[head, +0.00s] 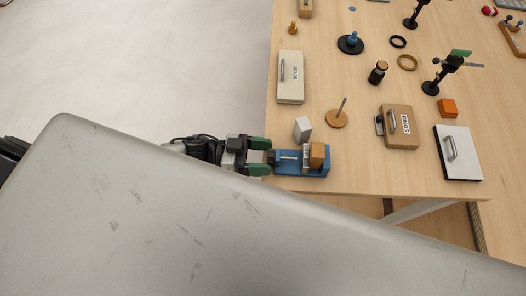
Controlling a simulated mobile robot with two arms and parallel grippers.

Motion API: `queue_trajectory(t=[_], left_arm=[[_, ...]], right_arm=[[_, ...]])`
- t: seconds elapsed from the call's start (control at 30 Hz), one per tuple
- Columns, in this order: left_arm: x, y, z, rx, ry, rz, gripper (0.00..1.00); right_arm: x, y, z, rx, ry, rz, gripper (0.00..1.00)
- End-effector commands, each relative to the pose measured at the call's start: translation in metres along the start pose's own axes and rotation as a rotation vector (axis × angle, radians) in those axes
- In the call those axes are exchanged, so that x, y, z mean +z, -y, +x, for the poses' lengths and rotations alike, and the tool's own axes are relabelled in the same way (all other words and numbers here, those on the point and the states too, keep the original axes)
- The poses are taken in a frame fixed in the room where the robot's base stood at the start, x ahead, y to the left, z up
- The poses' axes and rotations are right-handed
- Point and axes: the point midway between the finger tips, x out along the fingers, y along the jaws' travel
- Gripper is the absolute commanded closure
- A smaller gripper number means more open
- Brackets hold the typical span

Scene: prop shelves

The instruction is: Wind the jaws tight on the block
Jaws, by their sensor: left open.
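A small blue vise (300,172) sits at the table's near left corner. A brown wooden block (318,154) stands at its right end, beside a pale upright jaw plate (306,158). I cannot tell whether a gap remains between block and jaws. A screw (288,157) runs along the vise to a dark end piece (272,157) on its left. My left gripper (263,156) is open, its green fingertips apart at the vise's left end, level with that end piece. Whether they touch it is unclear. My right gripper is out of view.
A light grey block (302,128) stands just behind the vise. A round wooden base with a peg (337,118), a beige handled box (290,77) and a brown handled box (400,127) are nearby. My large grey body panel covers the foreground.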

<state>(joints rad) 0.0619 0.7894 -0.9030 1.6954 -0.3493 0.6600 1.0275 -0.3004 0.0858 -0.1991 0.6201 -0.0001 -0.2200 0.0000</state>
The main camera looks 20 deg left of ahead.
Motion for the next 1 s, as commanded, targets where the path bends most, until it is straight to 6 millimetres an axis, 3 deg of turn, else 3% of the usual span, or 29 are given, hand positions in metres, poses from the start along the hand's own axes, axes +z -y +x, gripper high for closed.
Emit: queue_trajectory(t=[0.3, 0.6, 1.0], left_arm=[[0.0001, 0.0002, 0.0024, 0.000, 0.000, 0.000, 0.33], [0.0001, 0.0002, 0.0022, 0.000, 0.000, 0.000, 0.79], [0.0005, 0.0001, 0.0022, 0.000, 0.000, 0.091, 0.80]], right_arm=[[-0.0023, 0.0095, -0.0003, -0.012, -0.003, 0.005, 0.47], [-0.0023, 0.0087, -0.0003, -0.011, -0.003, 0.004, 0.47], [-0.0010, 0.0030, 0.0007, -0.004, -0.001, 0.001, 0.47]])
